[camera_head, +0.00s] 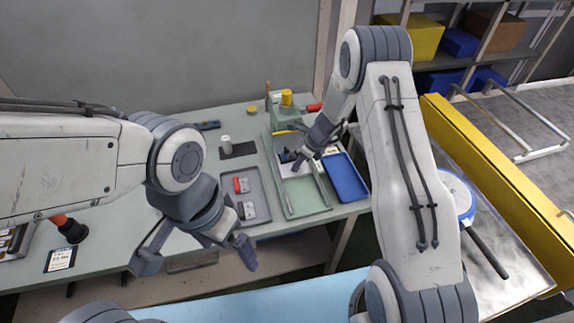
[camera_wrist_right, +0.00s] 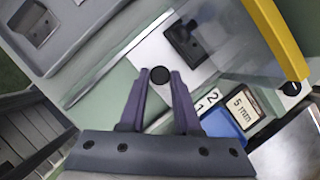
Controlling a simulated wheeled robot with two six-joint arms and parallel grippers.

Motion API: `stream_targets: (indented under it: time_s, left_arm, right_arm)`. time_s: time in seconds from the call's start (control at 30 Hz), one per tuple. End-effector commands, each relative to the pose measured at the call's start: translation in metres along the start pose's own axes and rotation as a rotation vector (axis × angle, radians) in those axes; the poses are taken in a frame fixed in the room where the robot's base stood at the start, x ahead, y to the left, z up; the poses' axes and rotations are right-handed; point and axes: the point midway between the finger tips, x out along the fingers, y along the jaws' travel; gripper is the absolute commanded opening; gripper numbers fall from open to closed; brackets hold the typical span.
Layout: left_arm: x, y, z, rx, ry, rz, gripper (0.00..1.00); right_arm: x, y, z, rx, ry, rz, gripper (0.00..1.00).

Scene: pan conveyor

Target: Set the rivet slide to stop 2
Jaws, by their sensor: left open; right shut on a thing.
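My right gripper (camera_wrist_right: 160,82) is shut on a round black knob (camera_wrist_right: 160,74), one finger on each side. The knob stands over a white plate (camera_wrist_right: 146,49) on the green fixture (camera_wrist_right: 108,81); I take it for the slide's knob. Printed digits 1 and 2 (camera_wrist_right: 212,98) show right of the fingers. Which stop the slide stands at, I cannot tell. In the head view my right gripper (camera_head: 303,158) reaches down over the green fixture (camera_head: 307,213) and partly hides it. My left gripper (camera_head: 197,258) is open and empty, in front of the bench.
A grey tray (camera_head: 259,219) with a red-handled piece lies left of the fixture, a blue tray (camera_head: 345,180) right of it. A yellow bar (camera_wrist_right: 272,32) crosses near the right gripper. A "5 mm" label (camera_wrist_right: 245,106) sits beside the digits.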

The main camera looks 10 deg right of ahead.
Motion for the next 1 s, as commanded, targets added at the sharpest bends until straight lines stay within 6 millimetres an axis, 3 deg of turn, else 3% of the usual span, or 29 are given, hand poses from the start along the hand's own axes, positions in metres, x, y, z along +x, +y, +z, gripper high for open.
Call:
stream_targets:
  time_s: [0.23,0.27,0.3,0.33,0.73,1.0]
  left_arm:
    - [0.001,0.000,0.000,0.000,0.000,0.000,1.00]
    - [0.001,0.000,0.000,0.000,0.000,0.000,1.00]
    - [0.001,0.000,0.000,0.000,0.000,0.000,1.00]
    - [0.001,0.000,0.000,0.000,0.000,0.000,1.00]
    - [0.001,0.000,0.000,0.000,0.000,0.000,1.00]
    - [0.003,0.000,0.000,0.000,0.000,0.000,1.00]
  right_arm:
    - [-0.001,-0.001,0.001,0.000,-0.003,-0.002,0.00]
    - [-0.001,-0.001,0.001,0.000,-0.003,-0.002,0.43]
    - [-0.001,-0.001,0.001,0.000,-0.003,-0.002,0.58]
    - [-0.001,-0.001,0.001,0.000,-0.003,-0.002,0.62]
    - [-0.008,-0.001,0.001,0.000,-0.003,-0.002,0.62]
    - [-0.058,-0.001,0.001,0.000,-0.004,-0.004,0.62]
